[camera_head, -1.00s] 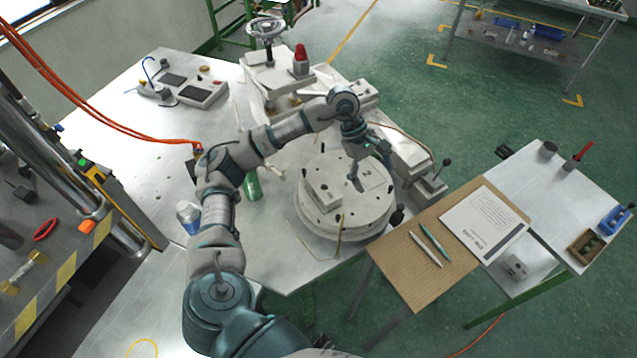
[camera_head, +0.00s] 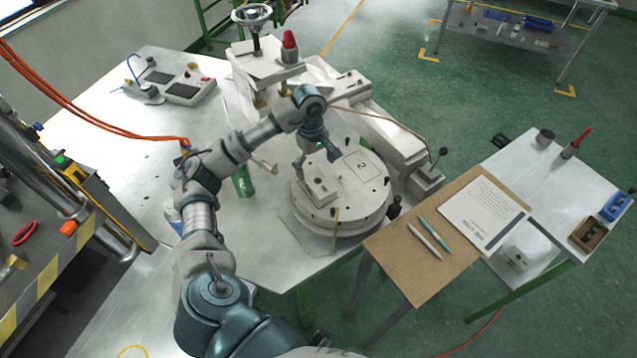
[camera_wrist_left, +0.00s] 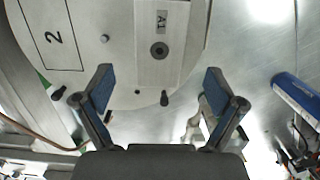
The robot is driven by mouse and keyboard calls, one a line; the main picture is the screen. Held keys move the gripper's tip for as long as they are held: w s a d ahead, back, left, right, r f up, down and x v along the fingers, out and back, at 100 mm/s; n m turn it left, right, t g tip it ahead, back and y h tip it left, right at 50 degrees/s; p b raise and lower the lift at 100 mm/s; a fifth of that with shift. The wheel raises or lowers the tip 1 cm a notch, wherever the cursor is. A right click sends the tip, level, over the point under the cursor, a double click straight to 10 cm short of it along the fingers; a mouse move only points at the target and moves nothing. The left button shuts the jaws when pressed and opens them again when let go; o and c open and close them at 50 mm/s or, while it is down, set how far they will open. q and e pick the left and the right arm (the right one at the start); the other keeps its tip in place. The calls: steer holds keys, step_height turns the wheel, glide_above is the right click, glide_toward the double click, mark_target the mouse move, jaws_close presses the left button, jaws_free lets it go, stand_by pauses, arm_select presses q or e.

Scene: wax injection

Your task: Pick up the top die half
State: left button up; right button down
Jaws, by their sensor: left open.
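The top die half is a pale grey block (camera_head: 319,191) lying on the round white turntable (camera_head: 345,222), left of the outlined square marked 2. In the left wrist view the block (camera_wrist_left: 178,62) shows an A1 label and a dark round hole. My left gripper (camera_head: 317,161) is above and just behind the block, its two fingers spread and empty. In the left wrist view the gripper (camera_wrist_left: 158,84) has its blue-padded fingers wide apart, with the block's near end between their tips. No contact with the block shows. My right gripper is out of view.
Small dark pegs stand on the turntable's rim. A green bottle (camera_head: 243,181) stands left of the turntable. A white machine (camera_head: 375,130) with a handwheel stands behind. At right is a table with a brown board (camera_head: 400,262), a paper sheet and two pens.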

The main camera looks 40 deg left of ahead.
mark_target(318, 180)
arm_select(q)
step_height(318, 180, down, 5)
steer(key=shift+d+f+p, duration=0.15)
steer(key=shift+f+p, duration=0.05)
steer(key=shift+p, duration=0.2)
steer(key=shift+d, duration=0.1)
steer(key=shift+d, duration=0.1)
steer(key=shift+f+b, duration=0.25)
steer(key=shift+b, duration=0.05)
steer(key=c, duration=1.5)
steer(key=shift+r, duration=0.1)
